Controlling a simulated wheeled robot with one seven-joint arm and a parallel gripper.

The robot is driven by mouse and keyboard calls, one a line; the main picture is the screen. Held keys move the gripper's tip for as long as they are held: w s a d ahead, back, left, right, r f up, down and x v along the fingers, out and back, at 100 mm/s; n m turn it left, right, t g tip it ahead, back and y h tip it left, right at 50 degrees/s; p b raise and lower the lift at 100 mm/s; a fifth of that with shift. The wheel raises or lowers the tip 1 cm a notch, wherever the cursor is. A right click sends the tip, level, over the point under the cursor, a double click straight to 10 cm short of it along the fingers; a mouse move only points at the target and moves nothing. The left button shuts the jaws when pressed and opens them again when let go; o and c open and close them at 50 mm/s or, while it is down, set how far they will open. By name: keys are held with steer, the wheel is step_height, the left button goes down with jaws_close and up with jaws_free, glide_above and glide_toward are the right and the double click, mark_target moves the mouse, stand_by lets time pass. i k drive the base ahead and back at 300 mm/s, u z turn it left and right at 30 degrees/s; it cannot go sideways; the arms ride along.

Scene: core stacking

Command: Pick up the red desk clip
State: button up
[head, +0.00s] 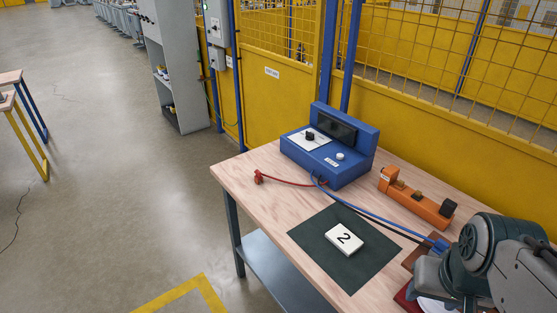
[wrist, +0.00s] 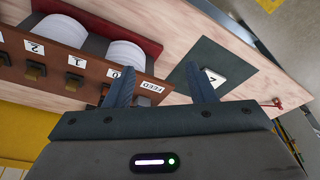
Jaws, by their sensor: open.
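The red desk clip (head: 258,178) lies on the wooden table (head: 235,178) near its left edge in the head view, at the end of a red cable running to a blue box. It shows small at the right in the wrist view (wrist: 276,103). My gripper (wrist: 162,86) is open, with nothing visible between its two dark fingers. It is well apart from the clip. The fingers point towards a brown labelled rack and a card. In the head view my arm is at the lower right, and the fingertips cannot be made out.
The blue box (head: 330,150) with a screen stands at the table's back. An orange block (head: 415,199) is right of it. The brown rack (wrist: 60,72) borders stacked white discs (wrist: 125,55). Blue and black cables cross the table.

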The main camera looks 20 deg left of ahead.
mark_target(259, 176)
steer(key=z, duration=0.5)
steer(key=k, duration=1.15)
steer(key=z, duration=0.8)
steer(key=i, duration=0.85)
steer(key=u, duration=2.4)
